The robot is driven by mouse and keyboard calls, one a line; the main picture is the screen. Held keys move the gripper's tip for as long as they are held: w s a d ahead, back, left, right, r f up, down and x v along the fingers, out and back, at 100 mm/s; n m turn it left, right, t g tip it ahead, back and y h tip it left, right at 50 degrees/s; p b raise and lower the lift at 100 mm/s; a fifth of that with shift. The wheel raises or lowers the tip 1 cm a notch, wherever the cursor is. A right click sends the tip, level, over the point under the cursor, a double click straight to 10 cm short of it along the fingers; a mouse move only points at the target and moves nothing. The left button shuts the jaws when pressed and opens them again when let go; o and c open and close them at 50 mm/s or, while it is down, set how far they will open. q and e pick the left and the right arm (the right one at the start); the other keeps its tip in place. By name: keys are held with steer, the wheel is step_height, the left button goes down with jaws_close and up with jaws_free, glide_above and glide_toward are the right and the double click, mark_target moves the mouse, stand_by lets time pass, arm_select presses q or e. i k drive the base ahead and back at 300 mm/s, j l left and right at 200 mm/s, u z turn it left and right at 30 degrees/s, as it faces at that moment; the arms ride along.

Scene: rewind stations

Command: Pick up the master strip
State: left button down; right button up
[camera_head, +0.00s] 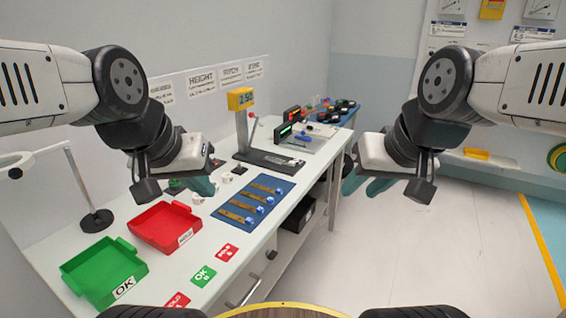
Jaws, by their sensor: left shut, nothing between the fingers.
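Several brown strips with blue ends lie side by side on a dark blue mat (228,219) on the white bench. The nearest strip (233,216) and the farthest strip (266,188) show clearly. I cannot tell which one is the master strip. My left gripper (203,187) is shut and empty, above the bench to the left of the mat and apart from the strips. My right gripper (364,188) hangs beyond the bench's right edge, over the floor. Its teal fingers show, but their gap is unclear.
A red tray (165,207) and a green OK tray (73,270) stand on the left of the bench. Red and green cards (203,276) lie near the front edge. A gauge with a yellow display (240,99) stands behind the mat. Floor at right is clear.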

mark_target(292, 164)
steer(key=i+l+u, duration=0.1)
steer(key=u, duration=0.35)
steer(key=i+l+u, duration=0.25)
steer(key=l+u, duration=0.25)
steer(key=i+l+u, duration=0.1)
steer(key=l+u, duration=0.15)
steer(key=i+l, duration=0.1)
steer(key=l, duration=0.4)
steer(key=i+l+u, duration=0.1)
steer(key=l, duration=0.35)
steer(key=i+l, duration=0.15)
steer(key=l, duration=0.35)
steer(key=u, duration=0.05)
